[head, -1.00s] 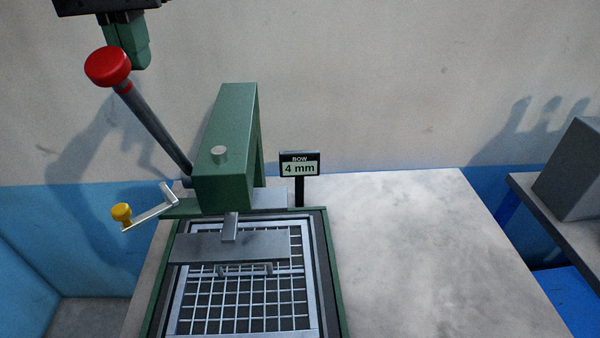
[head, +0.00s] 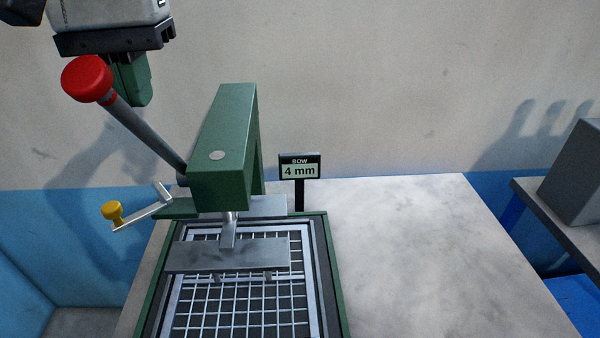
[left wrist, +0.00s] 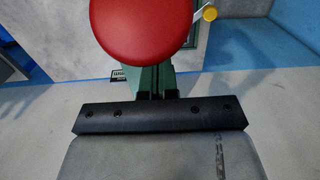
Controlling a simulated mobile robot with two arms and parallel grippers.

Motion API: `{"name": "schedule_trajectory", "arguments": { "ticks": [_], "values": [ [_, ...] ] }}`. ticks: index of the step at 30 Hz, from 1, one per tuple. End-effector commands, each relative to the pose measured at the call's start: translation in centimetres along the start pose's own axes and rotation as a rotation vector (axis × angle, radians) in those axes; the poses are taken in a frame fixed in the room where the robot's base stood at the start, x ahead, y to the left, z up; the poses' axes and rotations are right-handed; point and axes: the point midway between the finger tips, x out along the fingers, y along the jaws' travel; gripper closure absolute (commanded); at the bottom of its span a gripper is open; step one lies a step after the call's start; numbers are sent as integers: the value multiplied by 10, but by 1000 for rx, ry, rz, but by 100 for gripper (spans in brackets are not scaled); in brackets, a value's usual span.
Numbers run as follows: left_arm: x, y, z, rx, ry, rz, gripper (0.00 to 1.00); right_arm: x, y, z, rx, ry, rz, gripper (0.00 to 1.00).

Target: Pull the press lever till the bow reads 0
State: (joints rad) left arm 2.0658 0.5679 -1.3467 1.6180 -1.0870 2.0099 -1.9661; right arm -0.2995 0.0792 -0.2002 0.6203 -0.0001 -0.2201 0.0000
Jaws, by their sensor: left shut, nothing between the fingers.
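The press lever has a grey rod (head: 145,132) and a red knob (head: 88,78), and it slants up and left from the green press (head: 222,135). The red knob fills the top middle of the left wrist view (left wrist: 143,25). My left gripper (head: 132,98) is shut and empty, with its fingers close behind and right of the knob; whether they touch is unclear. The grey press plate (head: 225,255) is over the meshed sieve frame (head: 314,285). The bow display (head: 300,168) reads 4 mm. My right gripper is out of view.
A small crank with a yellow knob (head: 112,211) sticks out left of the press. The pale tabletop (head: 420,260) right of the sieve is clear. A grey box (head: 575,180) stands on another table at right. A wall is behind.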

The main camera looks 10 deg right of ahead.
Motion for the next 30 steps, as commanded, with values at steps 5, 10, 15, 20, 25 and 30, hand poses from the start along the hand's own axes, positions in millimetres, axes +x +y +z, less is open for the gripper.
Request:
{"name": "schedule_trajectory", "arguments": {
  "ticks": [5,10,15,20,25,30],
  "values": [
    [0,0,1,1,0,0,100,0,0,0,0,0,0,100],
    [4,0,7,2,-1,0,100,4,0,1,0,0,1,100],
    [10,0,18,3,0,0,100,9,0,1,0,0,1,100],
    [11,0,22,2,0,0,100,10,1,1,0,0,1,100],
    [10,0,22,1,-1,0,100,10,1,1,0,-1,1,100],
    [12,0,24,2,0,0,100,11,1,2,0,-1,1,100]
  ]
}}
